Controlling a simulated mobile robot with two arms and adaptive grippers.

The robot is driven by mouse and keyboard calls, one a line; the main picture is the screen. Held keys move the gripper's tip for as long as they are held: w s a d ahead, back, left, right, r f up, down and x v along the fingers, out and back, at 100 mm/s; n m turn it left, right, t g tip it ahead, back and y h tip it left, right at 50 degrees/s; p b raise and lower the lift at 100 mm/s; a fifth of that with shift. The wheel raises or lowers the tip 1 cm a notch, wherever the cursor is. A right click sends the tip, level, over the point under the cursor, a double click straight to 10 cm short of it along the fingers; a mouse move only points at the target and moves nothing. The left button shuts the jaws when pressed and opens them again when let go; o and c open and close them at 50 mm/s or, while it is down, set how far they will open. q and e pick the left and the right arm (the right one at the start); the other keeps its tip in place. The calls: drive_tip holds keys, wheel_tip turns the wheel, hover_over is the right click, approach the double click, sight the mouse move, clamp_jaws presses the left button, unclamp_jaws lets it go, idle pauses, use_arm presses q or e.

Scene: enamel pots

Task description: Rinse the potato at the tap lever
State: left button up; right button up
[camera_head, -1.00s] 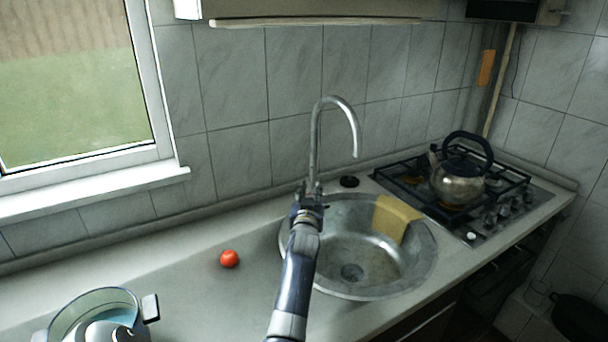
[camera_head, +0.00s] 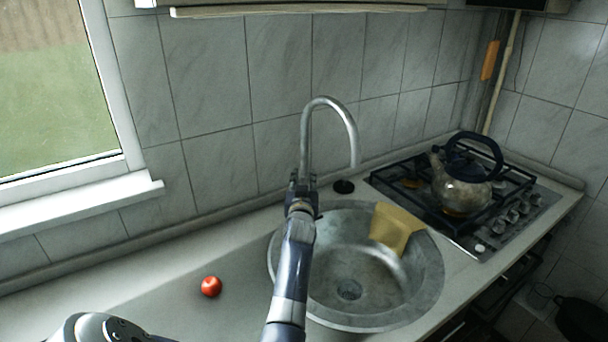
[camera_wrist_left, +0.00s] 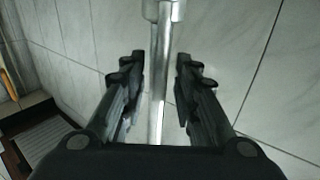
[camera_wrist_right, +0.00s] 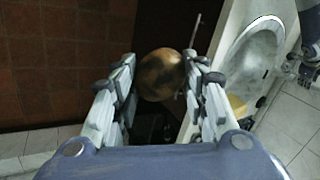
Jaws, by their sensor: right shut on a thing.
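The steel tap (camera_head: 305,135) rises behind the sink, its spout curving over the bowl. My left gripper (camera_head: 302,188) is at the tap's lower part. In the left wrist view its fingers (camera_wrist_left: 160,75) are apart, with a bright metal rod of the tap (camera_wrist_left: 160,95) between them. I cannot tell whether this rod is the lever, nor whether the fingers touch it. The brown potato (camera_wrist_right: 161,75) is held between the fingertips of my right gripper (camera_wrist_right: 160,62), in the right wrist view. The potato is out of the head view.
The round steel sink (camera_head: 432,268) has a yellow cloth (camera_head: 396,228) over its rim. A red tomato (camera_head: 211,286) lies on the counter left of it. A kettle (camera_head: 462,188) stands on the hob (camera_head: 400,195) at right. The counter behind the tomato is clear.

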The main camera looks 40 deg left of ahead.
use_arm(q)
drive_tip(key=shift+s+d+r, duration=0.2)
drive_tip(key=shift+r, duration=0.1)
drive_tip(key=shift+c, duration=0.3)
use_arm(e)
drive_tip(key=shift+s+d+r, duration=0.1)
drive_tip(key=shift+s+d, duration=0.1)
drive_tip(key=shift+s, duration=0.05)
use_arm(q)
drive_tip(key=shift+d, duration=0.1)
clamp_jaws()
